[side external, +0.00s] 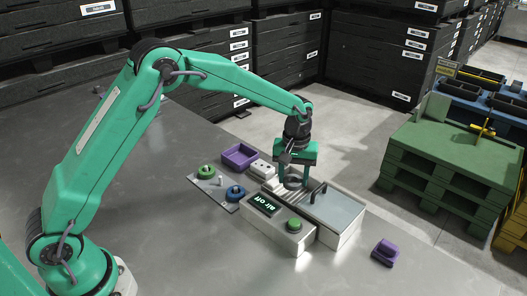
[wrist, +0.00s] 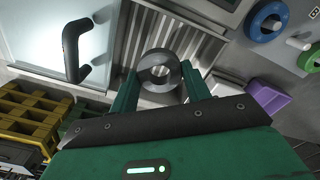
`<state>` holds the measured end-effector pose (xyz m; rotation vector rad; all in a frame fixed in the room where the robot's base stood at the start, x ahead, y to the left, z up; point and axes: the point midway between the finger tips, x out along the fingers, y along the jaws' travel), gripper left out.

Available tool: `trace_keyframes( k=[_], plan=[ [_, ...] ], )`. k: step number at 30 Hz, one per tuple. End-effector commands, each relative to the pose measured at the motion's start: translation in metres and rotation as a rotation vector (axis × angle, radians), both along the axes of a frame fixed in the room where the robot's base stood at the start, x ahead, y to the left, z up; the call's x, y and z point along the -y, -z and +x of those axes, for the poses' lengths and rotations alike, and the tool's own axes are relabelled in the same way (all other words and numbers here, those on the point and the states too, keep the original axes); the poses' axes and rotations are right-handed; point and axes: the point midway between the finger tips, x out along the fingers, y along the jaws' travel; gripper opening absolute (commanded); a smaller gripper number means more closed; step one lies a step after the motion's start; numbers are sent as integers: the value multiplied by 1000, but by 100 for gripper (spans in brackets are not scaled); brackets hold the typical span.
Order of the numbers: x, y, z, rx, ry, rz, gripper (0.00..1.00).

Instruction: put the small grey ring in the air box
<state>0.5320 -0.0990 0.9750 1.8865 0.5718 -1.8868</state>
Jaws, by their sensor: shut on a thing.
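The small grey ring (wrist: 160,70) is held between the two green fingers of my gripper (wrist: 163,82) in the wrist view, its round hole facing the camera. In the side view my gripper (side external: 293,174) points down above the air box (side external: 337,222), with the dark ring (side external: 293,184) between its fingers. The box is pale, with a grey lid plate carrying a black handle (wrist: 76,45) and a ridged metal strip (wrist: 178,48) beside it. The ring appears over the ridged strip; its height above it cannot be told.
A control unit reading "air off" (side external: 264,204) with a green button (side external: 293,225) stands before the box. A plate with a green ring (side external: 206,171) and blue ring (side external: 235,192) lies left. The front table is clear.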

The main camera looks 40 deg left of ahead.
Motion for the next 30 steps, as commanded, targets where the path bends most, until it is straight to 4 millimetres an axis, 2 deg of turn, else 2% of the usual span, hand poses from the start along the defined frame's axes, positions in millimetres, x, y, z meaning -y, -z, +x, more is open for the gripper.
trace_keyframes(
  k=[30],
  plan=[
    [0,19,0,0,0,0,25]
  ],
)
